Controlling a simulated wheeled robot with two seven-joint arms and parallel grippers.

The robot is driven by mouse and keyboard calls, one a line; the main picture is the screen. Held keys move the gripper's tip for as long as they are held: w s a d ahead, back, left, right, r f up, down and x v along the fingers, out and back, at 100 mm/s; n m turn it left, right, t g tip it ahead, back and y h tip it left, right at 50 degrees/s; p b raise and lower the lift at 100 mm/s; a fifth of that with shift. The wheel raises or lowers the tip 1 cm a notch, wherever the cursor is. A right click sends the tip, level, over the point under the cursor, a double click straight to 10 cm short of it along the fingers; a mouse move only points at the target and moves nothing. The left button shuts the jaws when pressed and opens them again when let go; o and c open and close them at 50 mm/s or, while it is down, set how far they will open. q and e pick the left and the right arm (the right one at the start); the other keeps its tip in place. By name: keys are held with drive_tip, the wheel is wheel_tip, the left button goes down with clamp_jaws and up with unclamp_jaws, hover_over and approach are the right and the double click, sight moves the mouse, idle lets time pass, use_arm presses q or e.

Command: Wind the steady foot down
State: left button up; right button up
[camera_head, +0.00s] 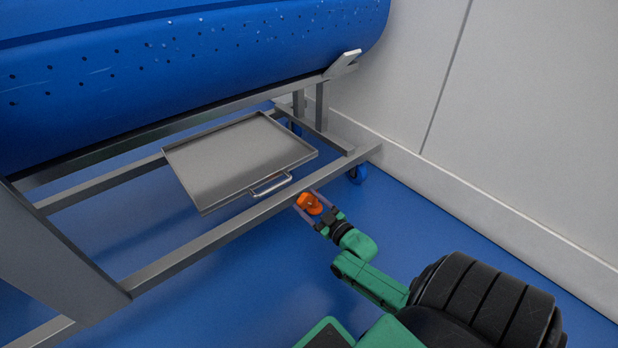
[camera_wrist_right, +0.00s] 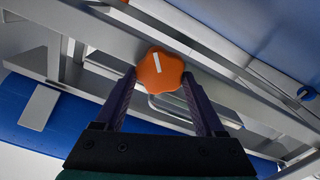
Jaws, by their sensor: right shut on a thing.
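An orange star-shaped knob (camera_head: 310,203) sits beside the lower front rail of the grey metal frame (camera_head: 225,232). The knob also shows in the right wrist view (camera_wrist_right: 160,70), with a pale stripe on its face. My right gripper (camera_head: 308,202) is shut on the knob, one finger on each side; in the right wrist view the fingers (camera_wrist_right: 160,88) flank it. The steady foot itself cannot be made out below the knob. My left gripper is not in view.
A blue perforated tub (camera_head: 200,60) rests above the frame. A shallow grey tray (camera_head: 235,155) with a handle (camera_head: 271,185) hangs within the frame. Blue floor in front is clear.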

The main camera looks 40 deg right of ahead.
drive_tip(key=n+p, duration=0.1)
drive_tip(key=n, duration=0.2)
drive_tip(key=shift+a+n+p, duration=0.15)
drive_tip(key=shift+n+p, duration=0.15)
drive_tip(key=shift+n, duration=0.1)
drive_tip(key=n, duration=0.3)
drive_tip(key=shift+a+f+n+p, duration=0.1)
drive_tip(key=shift+f+n+p, duration=0.1)
drive_tip(key=shift+n+p, duration=0.15)
drive_tip(key=n, duration=0.3)
drive_tip(key=shift+f+n, duration=0.15)
drive_tip(key=shift+n, duration=0.1)
drive_tip(key=n, duration=0.4)
drive_tip(key=shift+f+n+b, duration=0.15)
drive_tip(key=shift+n+b, duration=0.25)
